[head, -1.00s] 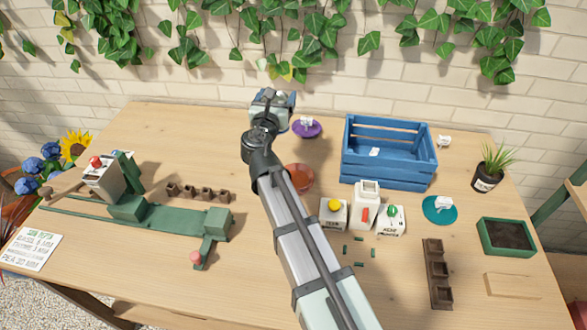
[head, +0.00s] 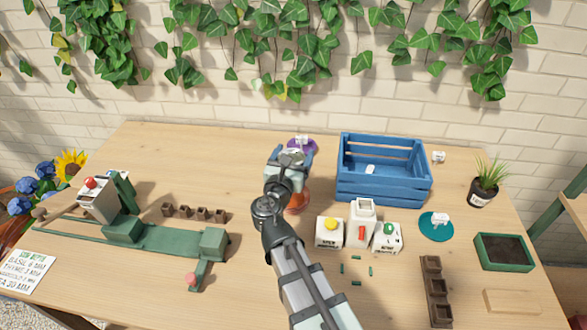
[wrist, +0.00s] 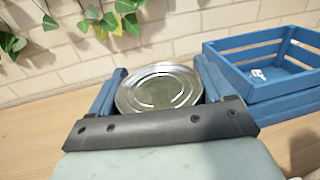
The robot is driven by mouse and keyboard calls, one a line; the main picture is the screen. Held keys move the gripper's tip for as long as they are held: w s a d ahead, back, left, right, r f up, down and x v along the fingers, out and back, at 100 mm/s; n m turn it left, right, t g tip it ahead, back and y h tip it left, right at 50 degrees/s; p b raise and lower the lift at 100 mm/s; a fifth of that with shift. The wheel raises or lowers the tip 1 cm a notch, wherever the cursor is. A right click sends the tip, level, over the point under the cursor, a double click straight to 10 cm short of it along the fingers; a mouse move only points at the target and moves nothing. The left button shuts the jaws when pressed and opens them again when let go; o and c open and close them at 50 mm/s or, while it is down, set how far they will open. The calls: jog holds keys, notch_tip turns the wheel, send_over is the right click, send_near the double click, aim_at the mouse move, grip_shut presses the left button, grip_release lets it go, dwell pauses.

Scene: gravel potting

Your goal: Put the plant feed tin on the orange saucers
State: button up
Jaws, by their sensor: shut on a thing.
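My gripper (wrist: 160,95) has its blue fingers on either side of a round tin with a shiny metal lid (wrist: 160,88), and it is shut on it. In the head view my gripper (head: 291,158) is near the middle of the table, in front of the purple saucer. My wrist and the gripper hide most of the tin there. The orange saucers (head: 299,201) show partly below and behind my gripper. I cannot tell whether the tin touches them.
A blue crate (head: 385,185) stands to the right. White containers with yellow (head: 329,231), red (head: 362,222) and green (head: 387,236) parts stand in front of it. A purple saucer (head: 302,143) lies behind, a teal one (head: 436,226) right. A green device (head: 150,236) is left.

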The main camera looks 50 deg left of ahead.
jog(key=shift+f, duration=2.2)
jog(key=o, duration=1.2)
jog(key=shift+f, duration=0.15)
jog(key=shift+r, duration=0.2)
jog(key=v, duration=1.2)
